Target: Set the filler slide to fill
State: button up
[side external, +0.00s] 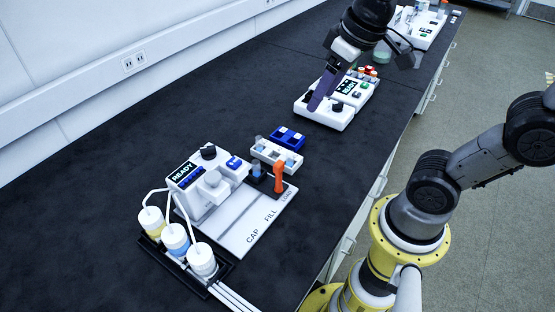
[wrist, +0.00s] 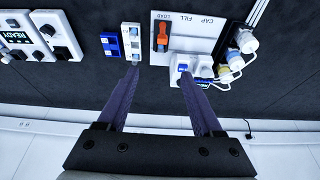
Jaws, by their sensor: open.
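The filler (side external: 205,190) is a white machine with a READY screen and a white plate marked CAP, FILL and LOAD (side external: 240,228). The slide's orange handle (side external: 279,176) stands upright at the LOAD end of the plate. In the wrist view the orange handle (wrist: 162,38) is beside the LOAD label, with the filler body (wrist: 192,65) nearby. My gripper (side external: 316,102) is open and empty, high above the bench and apart from the handle. Its two purple fingers (wrist: 160,73) are spread in the wrist view.
A white rack (side external: 276,154) and a blue rack (side external: 287,138) stand close beside the LOAD end. Capped bottles (side external: 175,240) with tubes stand in a black tray at the filler's other side. Another READY device (side external: 335,110) sits farther back. The dark bench left of the filler is clear.

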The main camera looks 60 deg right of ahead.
jog(key=w+f+g, duration=0.2)
jog(key=w+f, duration=0.2)
jog(key=w, duration=0.4)
jog(key=g, duration=0.2)
send_over(278, 163)
notch_tip(278, 163, down, 4)
notch_tip(278, 163, down, 15)
jog(key=shift+s+r, duration=0.1)
jog(key=shift+r, duration=0.1)
grip_shut()
dwell(0.9)
